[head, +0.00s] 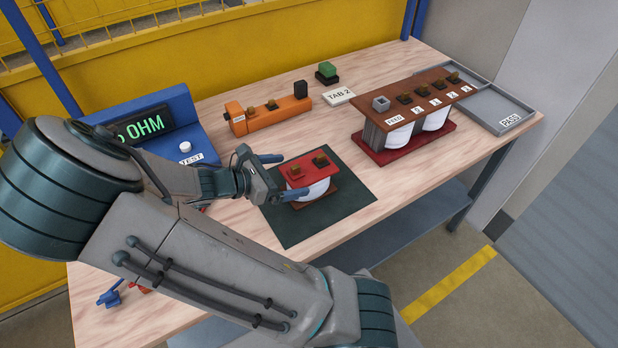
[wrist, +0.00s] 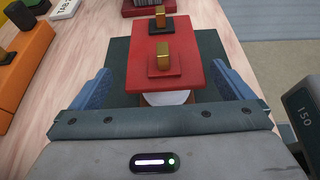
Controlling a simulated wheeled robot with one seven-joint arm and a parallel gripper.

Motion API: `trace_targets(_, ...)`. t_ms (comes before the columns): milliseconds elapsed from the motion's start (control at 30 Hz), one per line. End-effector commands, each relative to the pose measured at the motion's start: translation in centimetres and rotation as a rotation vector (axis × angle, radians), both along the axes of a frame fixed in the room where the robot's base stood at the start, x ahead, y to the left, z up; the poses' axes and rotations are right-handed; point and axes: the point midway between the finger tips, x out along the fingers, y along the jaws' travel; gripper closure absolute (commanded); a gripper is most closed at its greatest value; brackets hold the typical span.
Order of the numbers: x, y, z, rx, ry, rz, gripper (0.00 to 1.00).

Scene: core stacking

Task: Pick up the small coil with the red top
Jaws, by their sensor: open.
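The small coil with the red top (head: 309,170) stands upright on a dark green mat (head: 338,217). It has a white wound body, a dark red-brown base and two brass terminals on top. My gripper (head: 276,176) is open, with its blue-grey fingers at either side of the coil in the head view. In the wrist view the red top (wrist: 176,62) lies ahead between the two blue fingers (wrist: 162,92), and a bit of the white body shows below it. I cannot tell whether either finger touches the coil.
A larger brown-topped coil unit (head: 411,115) stands to the right, beside a grey tray (head: 492,106). Behind are an orange block (head: 270,116), a TAB 2 card (head: 339,96) and a green-topped block (head: 327,73). A blue ohm meter (head: 160,128) stands at the left.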

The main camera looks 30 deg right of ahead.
Motion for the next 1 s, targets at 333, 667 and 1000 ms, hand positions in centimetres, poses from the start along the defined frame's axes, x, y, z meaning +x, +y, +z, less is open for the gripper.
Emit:
trace_targets(333,-0.4,-3.9,-1.5,-0.001,0.0,-0.002,0.0)
trace_targets(667,-0.3,-4.0,-1.6,0.001,-0.001,-0.001,0.31)
trace_targets(1000,-0.3,-4.0,-1.4,-0.002,-0.002,-0.002,0.77)
